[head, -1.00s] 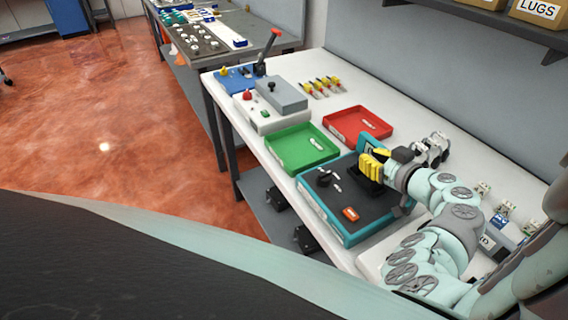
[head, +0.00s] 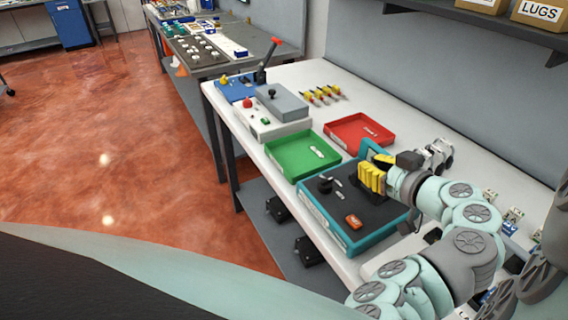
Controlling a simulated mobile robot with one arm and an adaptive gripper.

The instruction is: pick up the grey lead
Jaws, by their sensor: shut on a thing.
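My gripper (head: 372,178), with yellow fingers, is over the back right part of the teal-rimmed tray (head: 340,238). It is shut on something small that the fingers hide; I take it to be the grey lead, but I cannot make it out. Whether the fingers touch the tray floor cannot be told. On the dark tray floor lie a black round part (head: 325,184), small pale pieces (head: 338,195) and an orange block (head: 353,220), all left of or in front of my gripper.
A green tray (head: 290,163) and a red tray (head: 345,127) stand behind the teal one on the white bench. A grey box (head: 281,102), a lever (head: 268,58) and several yellow-red parts (head: 322,95) are farther back. A grey wall panel (head: 430,80) borders the right side.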

